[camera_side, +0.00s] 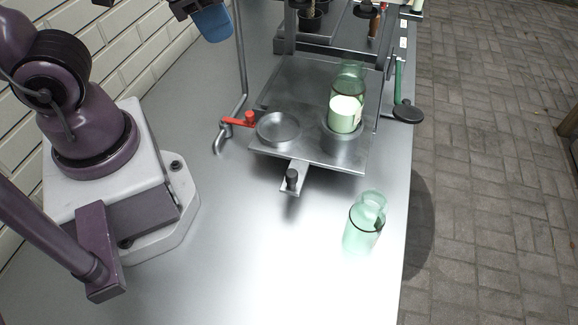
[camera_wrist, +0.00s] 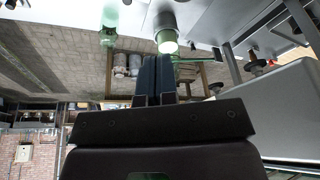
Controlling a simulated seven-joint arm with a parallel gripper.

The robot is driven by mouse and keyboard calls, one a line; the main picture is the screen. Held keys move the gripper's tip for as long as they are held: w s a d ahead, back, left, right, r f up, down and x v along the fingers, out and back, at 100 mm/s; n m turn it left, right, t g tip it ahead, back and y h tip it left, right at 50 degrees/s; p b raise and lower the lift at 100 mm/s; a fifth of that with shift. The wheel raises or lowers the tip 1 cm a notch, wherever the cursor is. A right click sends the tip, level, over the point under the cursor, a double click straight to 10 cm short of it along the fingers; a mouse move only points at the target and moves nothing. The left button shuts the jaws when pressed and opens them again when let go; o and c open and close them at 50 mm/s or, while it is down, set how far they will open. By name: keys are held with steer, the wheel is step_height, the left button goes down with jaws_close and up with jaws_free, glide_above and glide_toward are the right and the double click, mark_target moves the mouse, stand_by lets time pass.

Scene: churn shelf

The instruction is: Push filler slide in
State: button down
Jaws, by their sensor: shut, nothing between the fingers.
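The filler slide (camera_side: 300,155) is a flat metal plate with a front tab and a black knob (camera_side: 292,177). Its left round seat (camera_side: 278,128) is empty. A green glass jar with pale white contents (camera_side: 345,112) stands upright in its right seat; it also shows in the wrist view (camera_wrist: 166,42). The slide sticks out in front of the frame posts. My gripper (camera_side: 213,22) is at the top edge of the side view, left of and apart from the slide. In the wrist view its dark blue fingers (camera_wrist: 154,75) are together and empty.
An empty green glass jar (camera_side: 365,222) stands on the metal table (camera_side: 270,260) in front right of the slide. A red-handled lever (camera_side: 240,120) and a bent pipe are at the slide's left. A green lever with a black disc (camera_side: 406,110) is at right.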

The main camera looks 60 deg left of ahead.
steer(key=s+d+f+m+y, duration=0.4)
steer(key=d+f+m, duration=0.2)
steer(key=f+m, duration=0.25)
steer(key=s+d+f+m+y, duration=0.3)
steer(key=d+f+m+y, duration=0.3)
steer(key=m, duration=0.4)
steer(key=m+t+h, duration=0.2)
steer(key=m+t, duration=0.4)
steer(key=m, duration=0.2)
glide_toward(288, 178)
steer(key=shift+n, duration=0.25)
steer(key=x, duration=0.4)
steer(key=f+x, duration=0.1)
steer(key=x, duration=0.1)
steer(key=shift+s+d, duration=0.1)
steer(key=shift+s, duration=0.15)
steer(key=shift+w+a, duration=0.4)
steer(key=shift+w, duration=0.2)
steer(key=shift+w+a, duration=0.3)
steer(key=w+a, duration=1)
